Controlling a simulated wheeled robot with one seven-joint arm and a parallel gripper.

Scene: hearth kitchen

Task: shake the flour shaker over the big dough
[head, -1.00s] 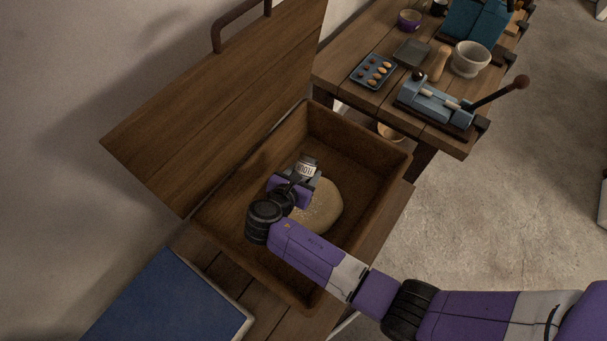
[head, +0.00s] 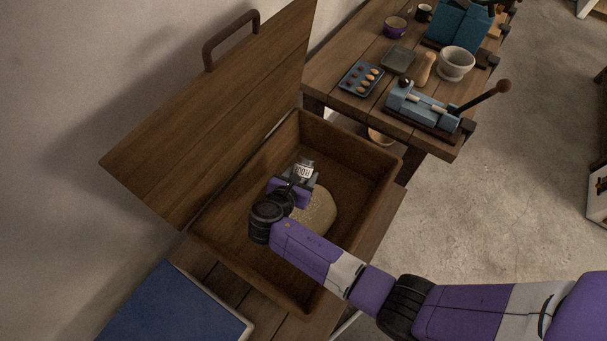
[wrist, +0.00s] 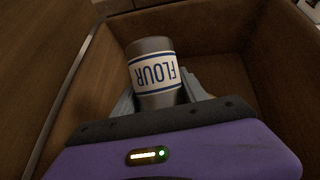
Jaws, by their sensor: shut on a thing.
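The flour shaker (head: 303,171) is a grey metal cylinder with a white label. My gripper (head: 300,183) is shut on it, inside the open wooden trough and above its floor. In the wrist view the flour shaker (wrist: 153,72) sits between the fingers of my gripper (wrist: 160,100), and its FLOUR lettering reads upside down. The big dough (head: 318,210) is a pale round mass on the trough floor, partly hidden behind my gripper and arm. The shaker is over or near the dough's far edge; its exact height is hard to tell. The dough does not show in the wrist view.
The wooden trough (head: 375,205) has walls all around, with its hinged lid (head: 215,110) raised at the left. A blue board (head: 175,305) lies in front. A workbench behind holds a tray (head: 361,78), a white mortar (head: 456,63) and a blue press (head: 420,105).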

